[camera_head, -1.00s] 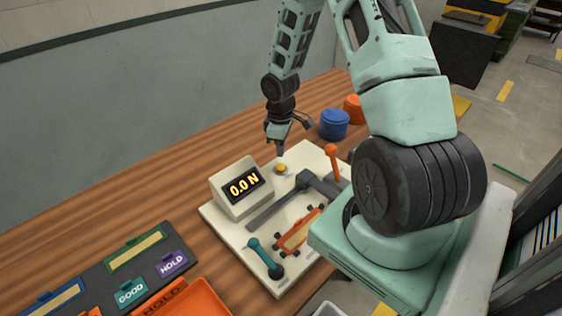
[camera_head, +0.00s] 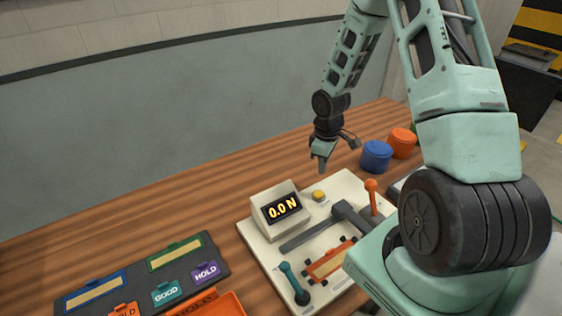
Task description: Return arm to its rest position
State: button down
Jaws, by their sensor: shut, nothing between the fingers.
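My gripper (camera_head: 322,167) is shut and empty, pointing down. It hangs above the back part of a cream test fixture (camera_head: 345,184), close to a yellow button (camera_head: 319,195). My mint-green arm (camera_head: 462,95) rises from the lower right, arches out of the top of the view and comes down to the gripper. Whether the fingertips touch anything is hard to tell, but they look clear of the button.
The fixture carries a display (camera_head: 281,208) reading 0.0 N, an orange-knobbed lever (camera_head: 372,196) and a teal handle (camera_head: 294,283). Blue (camera_head: 376,156) and orange (camera_head: 402,142) round containers stand behind right. A dark label board (camera_head: 215,266) lies left. The wooden table (camera_head: 130,218) is bare at back left.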

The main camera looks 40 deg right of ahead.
jog(key=s+a+r+n, duration=0.1)
jog(key=a+r, duration=0.5)
jog(key=a, duration=0.5)
jog(key=s+a+r, duration=0.1)
jog(key=a+r, duration=0.5)
jog(key=a, duration=0.4)
jog(key=s+a+r, duration=0.4)
jog(key=s+a, duration=0.3)
jog(key=s, duration=0.2)
jog(key=s+a+r+n, duration=0.1)
jog(key=s+a+r, duration=0.3)
jog(key=s+a, duration=0.3)
jog(key=shift+s+r+y, duration=0.25)
jog(key=shift+s+y, duration=0.05)
jog(key=shift+s, duration=0.95)
